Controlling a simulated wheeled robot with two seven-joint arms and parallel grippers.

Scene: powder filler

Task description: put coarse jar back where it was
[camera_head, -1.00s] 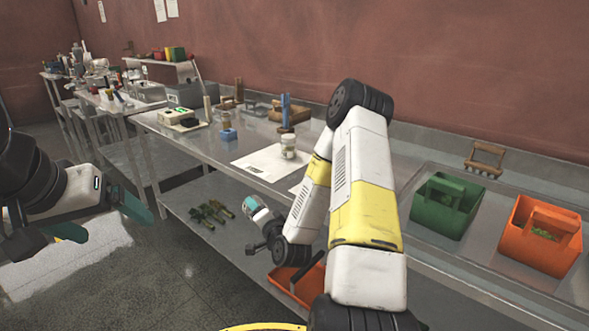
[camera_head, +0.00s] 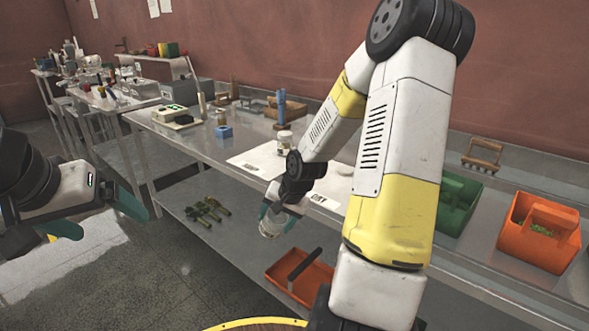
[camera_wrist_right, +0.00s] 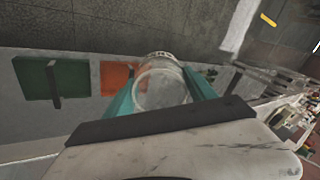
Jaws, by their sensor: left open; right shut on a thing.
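My right gripper (camera_head: 276,216) is shut on a clear round jar (camera_head: 269,231), held in front of the bench edge, above the lower shelf level. The right wrist view shows the jar (camera_wrist_right: 160,88) between the teal fingers, its round end facing the camera. I cannot read a label on it. Another small jar with a pale lid (camera_head: 284,141) stands on the white sheet (camera_head: 250,160) on the bench. A second labelled pale sheet (camera_head: 325,201) is partly hidden by my right arm. My left gripper (camera_head: 105,220) is open and empty at the left, away from the bench.
A blue holder (camera_head: 223,132), a green-lit device (camera_head: 172,115) and a blue-posted stand (camera_head: 282,108) are on the bench. Green (camera_head: 455,208) and orange (camera_head: 540,235) bins stand at right. Green parts (camera_head: 208,209) and an orange bin (camera_head: 300,280) are on the lower shelf.

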